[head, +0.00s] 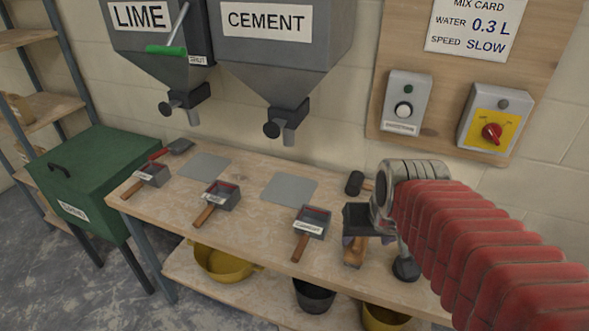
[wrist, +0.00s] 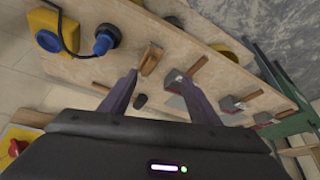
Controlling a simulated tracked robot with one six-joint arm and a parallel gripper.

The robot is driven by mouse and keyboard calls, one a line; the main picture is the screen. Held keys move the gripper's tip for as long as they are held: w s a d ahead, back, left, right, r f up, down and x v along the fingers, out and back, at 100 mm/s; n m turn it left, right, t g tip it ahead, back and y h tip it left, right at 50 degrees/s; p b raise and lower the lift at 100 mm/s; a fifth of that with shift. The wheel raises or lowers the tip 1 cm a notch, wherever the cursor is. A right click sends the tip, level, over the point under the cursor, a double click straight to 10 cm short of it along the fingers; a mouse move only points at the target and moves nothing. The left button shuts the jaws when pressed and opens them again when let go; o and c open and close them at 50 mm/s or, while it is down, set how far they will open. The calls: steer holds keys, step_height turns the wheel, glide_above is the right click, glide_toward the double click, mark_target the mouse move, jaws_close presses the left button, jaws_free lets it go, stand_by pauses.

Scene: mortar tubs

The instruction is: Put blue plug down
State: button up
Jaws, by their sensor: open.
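The blue plug (wrist: 103,43) is in the upper left of the wrist view, at a dark round part on the bench. A dark cable runs from it past a yellow box with a blue face (wrist: 48,41). My gripper (wrist: 155,75) is open, its two fingers spread with nothing held between them. The plug is outside the fingers, to their left and apart from them. In the head view I cannot make out the plug; my red-sleeved arm covers the right end of the bench.
The bench (head: 255,222) holds several scoops, one labelled cement (head: 312,222), grey mats (head: 289,188) and a black mallet (head: 356,183). A wooden handle (wrist: 151,59) lies close to my fingers. Hoppers (head: 280,50) hang above. A green bin (head: 95,165) stands left.

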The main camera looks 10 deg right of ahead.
steer(key=s+a+r+n+y, duration=0.1)
steer(key=s+a+r+n, duration=0.1)
steer(key=s+a, duration=0.3)
steer(key=a, duration=0.3)
steer(key=shift+s+a+r+n+t, duration=0.25)
steer(key=shift+s+a+n+t, duration=0.05)
steer(key=shift+s+n, duration=0.1)
steer(key=shift+c, duration=0.3)
